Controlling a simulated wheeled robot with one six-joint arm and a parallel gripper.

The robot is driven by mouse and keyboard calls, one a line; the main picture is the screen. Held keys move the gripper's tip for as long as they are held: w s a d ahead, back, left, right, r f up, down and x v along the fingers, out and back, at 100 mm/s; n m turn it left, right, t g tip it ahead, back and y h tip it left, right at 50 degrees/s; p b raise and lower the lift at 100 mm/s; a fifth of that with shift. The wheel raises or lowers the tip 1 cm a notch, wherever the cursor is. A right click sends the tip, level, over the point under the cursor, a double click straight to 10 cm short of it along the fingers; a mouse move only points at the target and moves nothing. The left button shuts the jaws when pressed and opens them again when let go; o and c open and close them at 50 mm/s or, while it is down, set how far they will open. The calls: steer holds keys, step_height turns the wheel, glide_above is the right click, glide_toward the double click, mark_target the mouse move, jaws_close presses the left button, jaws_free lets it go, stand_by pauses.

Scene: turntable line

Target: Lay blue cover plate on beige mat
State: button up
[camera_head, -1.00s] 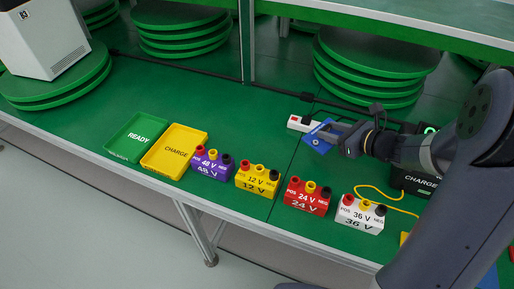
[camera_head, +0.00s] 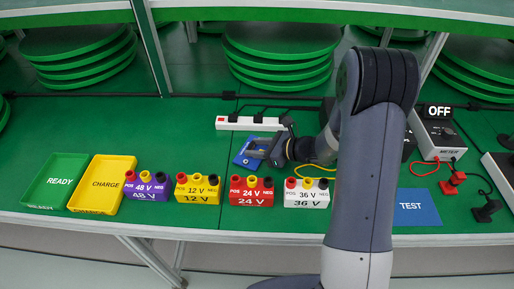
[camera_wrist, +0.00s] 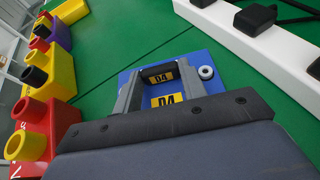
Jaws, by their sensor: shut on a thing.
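The blue cover plate (camera_head: 246,160) shows at the middle of the head view, near the white power strip. My gripper (camera_head: 262,150) is shut on it. No beige mat shows in either view.
A white power strip (camera_head: 250,124) lies just behind the plate. A 24 V block (camera_head: 251,192), a 36 V block (camera_head: 306,193) and others line the front. A green READY tray (camera_head: 57,181), yellow CHARGE tray (camera_head: 103,184), blue TEST mat (camera_head: 416,207) and meter (camera_head: 438,138) flank them.

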steer(key=shift+f, duration=0.2)
steer(key=o, duration=1)
steer(key=shift+o, duration=0.2)
steer(key=shift+r, duration=0.1)
